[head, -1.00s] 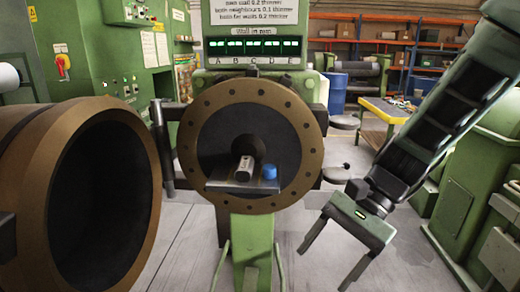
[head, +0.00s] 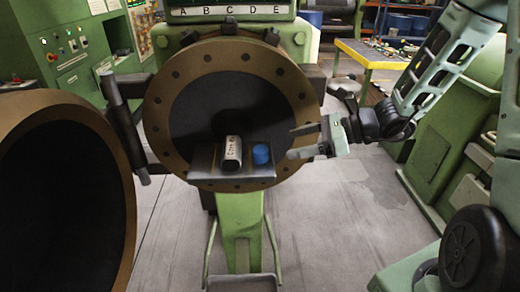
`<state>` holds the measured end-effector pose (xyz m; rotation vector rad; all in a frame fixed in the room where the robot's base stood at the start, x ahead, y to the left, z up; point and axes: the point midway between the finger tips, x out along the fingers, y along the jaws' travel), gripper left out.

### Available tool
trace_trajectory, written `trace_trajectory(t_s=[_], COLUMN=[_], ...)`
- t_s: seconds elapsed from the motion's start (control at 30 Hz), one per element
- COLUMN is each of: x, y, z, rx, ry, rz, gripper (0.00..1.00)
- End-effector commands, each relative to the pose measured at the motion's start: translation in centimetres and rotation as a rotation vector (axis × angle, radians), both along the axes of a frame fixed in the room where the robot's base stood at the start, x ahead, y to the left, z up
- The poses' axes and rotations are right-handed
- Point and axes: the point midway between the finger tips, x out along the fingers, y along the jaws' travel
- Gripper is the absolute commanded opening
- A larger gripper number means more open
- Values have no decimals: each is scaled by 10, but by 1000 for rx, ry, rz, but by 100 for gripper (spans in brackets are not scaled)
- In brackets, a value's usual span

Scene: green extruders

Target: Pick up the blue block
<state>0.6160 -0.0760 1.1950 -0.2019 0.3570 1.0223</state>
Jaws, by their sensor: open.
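The blue block (head: 261,154) is small and looks round-sided. It stands near the right end of a small grey shelf (head: 205,174) in front of the extruder's round flange. A pale cylinder with dark lettering (head: 232,155) lies on the shelf just left of the block. My gripper (head: 291,142) is open and comes in from the right, its two fingers pointing left toward the block. The fingertips are close to the block's right side in the picture. Nothing is between them; I cannot tell the exact depth gap.
The brown-rimmed flange (head: 160,85) rises behind the shelf. A large open barrel (head: 118,200) fills the left side. A green post (head: 240,225) stands below the shelf. A yellow-edged table (head: 365,57) is at the back right. The floor right of the post is clear.

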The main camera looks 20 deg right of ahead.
Motion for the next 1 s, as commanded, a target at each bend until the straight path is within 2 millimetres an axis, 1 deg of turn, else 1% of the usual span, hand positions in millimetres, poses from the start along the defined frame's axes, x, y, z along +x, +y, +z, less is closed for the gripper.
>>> trace_trajectory(t_s=[0.03, 0.1, 0.2, 0.47, 0.8, 1.0], x=[4, 11, 18, 26, 45, 48], y=[10, 21, 32, 44, 76, 81], z=[-2, -7, -13, -20, -36, -41], rx=[5, 4, 2, 0, 0, -2], ry=[4, 2, 2, 1, 1, -1], rz=[5, 6, 3, 2, 4, 2], gripper=[69, 69, 69, 69, 69, 69])
